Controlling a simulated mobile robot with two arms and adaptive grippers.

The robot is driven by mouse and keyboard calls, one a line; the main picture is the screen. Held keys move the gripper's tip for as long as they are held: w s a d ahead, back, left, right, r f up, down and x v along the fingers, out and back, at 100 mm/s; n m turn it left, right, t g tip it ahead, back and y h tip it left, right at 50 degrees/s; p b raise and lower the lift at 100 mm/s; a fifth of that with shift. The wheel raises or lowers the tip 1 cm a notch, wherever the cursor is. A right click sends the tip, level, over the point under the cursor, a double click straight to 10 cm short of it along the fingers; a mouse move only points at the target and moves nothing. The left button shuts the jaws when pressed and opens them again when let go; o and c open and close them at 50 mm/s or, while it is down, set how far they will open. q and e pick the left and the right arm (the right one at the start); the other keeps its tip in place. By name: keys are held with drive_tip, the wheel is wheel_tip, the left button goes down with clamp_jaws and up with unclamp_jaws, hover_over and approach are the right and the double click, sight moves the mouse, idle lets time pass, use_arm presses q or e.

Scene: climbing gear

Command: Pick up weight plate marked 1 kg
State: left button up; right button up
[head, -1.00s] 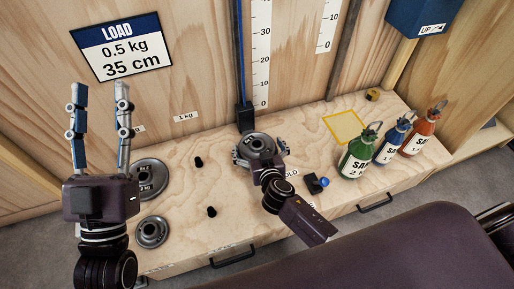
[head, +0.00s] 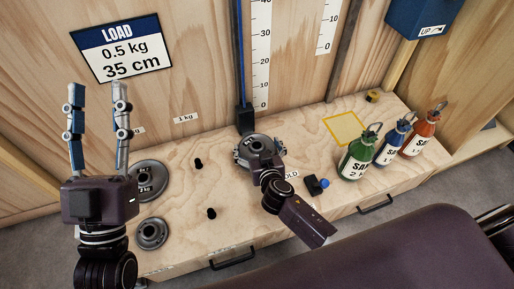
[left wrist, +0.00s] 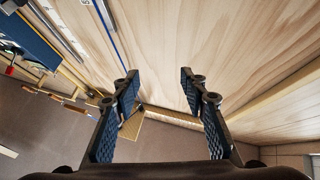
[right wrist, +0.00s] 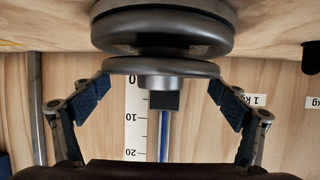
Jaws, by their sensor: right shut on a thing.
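A grey round weight plate (head: 258,144) sits at the foot of the blue vertical rail; its marking is not readable. My right gripper (head: 259,150) is shut on it, one finger on each side. In the right wrist view this plate (right wrist: 162,67) lies against a thicker grey disc (right wrist: 165,32), between the spread fingers. My left gripper (head: 96,110) is open and empty, raised at the left. A larger plate that appears marked 2 kg (head: 152,172) and a smaller plate (head: 152,233), mark unclear, lie on the left of the bench. A "1 kg" label (head: 185,118) is on the wall.
Two black pegs (head: 211,213) stand bare on the bench. A small black block with a blue button (head: 317,185) is right of the right gripper. Green, blue and red bottles (head: 356,160) stand further right, beside a yellow outlined square (head: 344,128). A purple padded surface (head: 400,245) is in front.

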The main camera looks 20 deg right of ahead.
drive_tip(key=shift+w+r, duration=0.1)
drive_tip(key=shift+r, duration=0.15)
